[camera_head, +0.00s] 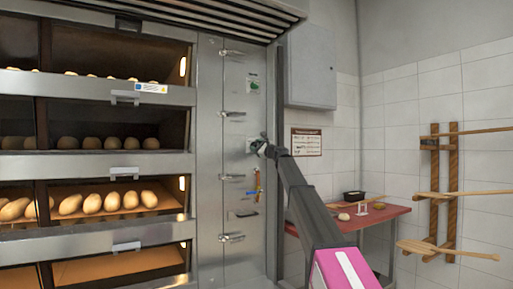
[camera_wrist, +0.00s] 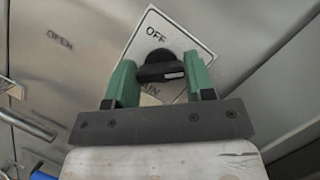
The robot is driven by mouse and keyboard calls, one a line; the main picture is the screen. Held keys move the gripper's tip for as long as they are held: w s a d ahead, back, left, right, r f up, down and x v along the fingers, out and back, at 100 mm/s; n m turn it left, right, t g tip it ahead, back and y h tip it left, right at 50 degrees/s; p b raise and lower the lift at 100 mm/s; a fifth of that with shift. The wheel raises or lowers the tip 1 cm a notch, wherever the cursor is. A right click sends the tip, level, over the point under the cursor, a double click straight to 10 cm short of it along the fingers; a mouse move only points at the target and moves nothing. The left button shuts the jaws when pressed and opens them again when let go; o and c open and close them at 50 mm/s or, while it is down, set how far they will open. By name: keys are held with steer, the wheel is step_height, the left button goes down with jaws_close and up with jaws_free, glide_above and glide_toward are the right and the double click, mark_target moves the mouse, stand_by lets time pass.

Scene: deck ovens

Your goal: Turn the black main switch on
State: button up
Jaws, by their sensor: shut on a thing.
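The black main switch (camera_wrist: 158,57) is a rotary knob with a bar handle on a white plate (camera_wrist: 185,30) on the oven's steel side panel. The plate reads "OFF" above the knob; the lettering below is partly hidden. The bar lies nearly crosswise in the wrist view, with a pale mark toward its right end. My gripper (camera_wrist: 161,75) has its green fingers on either side of the knob and is shut on it. In the head view my gripper (camera_head: 262,147) is at the panel and hides most of the switch.
The deck oven (camera_head: 95,165) with bread inside fills the left. Latch handles (camera_head: 232,237) stick out of the panel above and below the switch. A red table (camera_head: 385,214) and a wooden peel rack (camera_head: 444,195) stand at right.

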steer(key=o, duration=0.9)
steer(key=v, duration=1.1)
steer(key=s+d+f+n+g+h, duration=0.25)
steer(key=s+f, duration=0.25)
steer(key=f, duration=1)
steer(key=s+d+f+n+g+h, duration=0.25)
steer(key=s+f, duration=0.25)
steer(key=f, duration=1.1)
steer(key=s+d+f+n+g+h, duration=0.1)
steer(key=s+f+n+h, duration=0.4)
steer(key=f, duration=1)
steer(key=s+d+f+n+g+h, duration=0.2)
steer(key=s+d+f, duration=0.3)
steer(key=s+f, duration=0.4)
steer(key=s+d+f+n+g+h, duration=0.2)
steer(key=s+d+f, duration=0.3)
steer(key=s+f, duration=0.4)
steer(key=s+d+f+n+g+h, duration=0.2)
steer(key=s+d+f, duration=0.3)
steer(key=s+f, duration=0.4)
steer(key=shift+s+n+g, duration=0.3)
steer(key=shift+s+g, duration=0.5)
steer(key=shift+s, duration=1.65)
